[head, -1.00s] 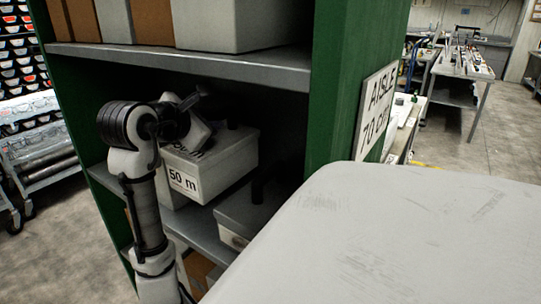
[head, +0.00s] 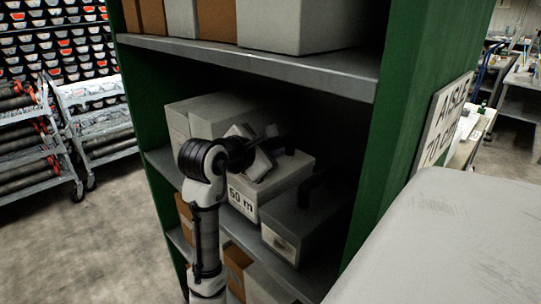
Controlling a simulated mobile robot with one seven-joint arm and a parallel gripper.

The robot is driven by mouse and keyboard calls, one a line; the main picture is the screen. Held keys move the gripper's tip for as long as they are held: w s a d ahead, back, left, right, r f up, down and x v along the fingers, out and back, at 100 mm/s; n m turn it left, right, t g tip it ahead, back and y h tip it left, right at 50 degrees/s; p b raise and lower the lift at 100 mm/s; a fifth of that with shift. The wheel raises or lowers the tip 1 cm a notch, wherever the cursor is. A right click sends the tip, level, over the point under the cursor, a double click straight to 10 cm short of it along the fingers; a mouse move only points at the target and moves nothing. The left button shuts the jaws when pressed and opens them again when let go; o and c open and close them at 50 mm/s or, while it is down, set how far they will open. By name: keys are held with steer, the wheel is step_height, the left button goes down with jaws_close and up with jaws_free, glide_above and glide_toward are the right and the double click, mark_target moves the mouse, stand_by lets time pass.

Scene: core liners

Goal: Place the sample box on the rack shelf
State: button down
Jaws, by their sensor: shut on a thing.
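The sample box (head: 286,187), pale grey with a "50 m" label, is inside the green rack's middle bay, over the rack shelf (head: 326,268). My gripper (head: 268,150) is above the box's lid, at its top, and is shut on it. The fingertips and the grip point are mostly hidden by my wrist and the dark bay. The box looks about level. Whether its base touches the shelf cannot be seen, as my arm and a neighbouring box cover it.
A grey box with a black handle (head: 294,228) stands close at the right of the sample box. Other pale boxes (head: 191,118) stand to its left and behind. An upper shelf (head: 290,66) overhangs my arm. A green upright (head: 384,150) bounds the bay at right.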

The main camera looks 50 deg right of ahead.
step_height(320, 180, down, 2)
steer(key=c, duration=1.3)
jaws_free()
steer(key=shift+f, duration=0.1)
steer(key=shift+o, duration=0.2)
steer(key=shift+a, duration=0.1)
